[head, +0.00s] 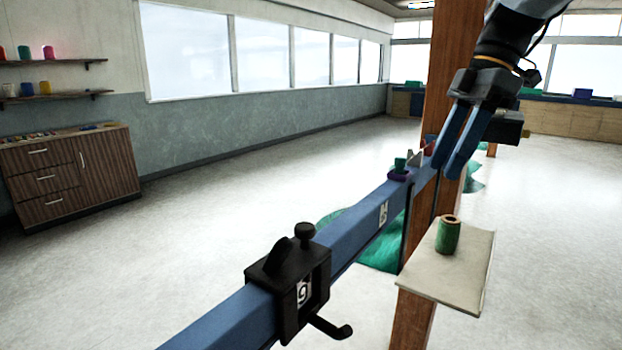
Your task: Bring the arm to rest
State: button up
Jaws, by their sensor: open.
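My gripper (455,140) is at the upper right of the head view, at the end of my dark arm (510,40). Its two blue fingers point down and to the left, with a gap between them and nothing held. The fingertips are in front of the wooden post (455,45), above the far part of the blue rail (350,222). I cannot tell how far the fingertips are from the rail.
A black clamp (290,285) with a handle sits on the rail. A green spool (448,236) stands on a pale shelf (470,275) at the post. Small green and purple pieces (399,168) are on the rail. Green netting (380,252) lies below. A cabinet (70,175) stands left.

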jog(key=s+a+f+m+h, duration=0.1)
jog(key=s+f+m, duration=0.2)
jog(key=f+m, duration=0.3)
jog(key=s+a+f+m+t+h, duration=0.1)
jog(key=s+f+m, duration=0.3)
jog(key=f, duration=1)
jog(key=s+a+f+m+h, duration=0.2)
jog(key=f+m, duration=0.5)
jog(key=f, duration=0.4)
jog(key=shift+s+m+t, duration=0.4)
jog(key=shift+s, duration=0.3)
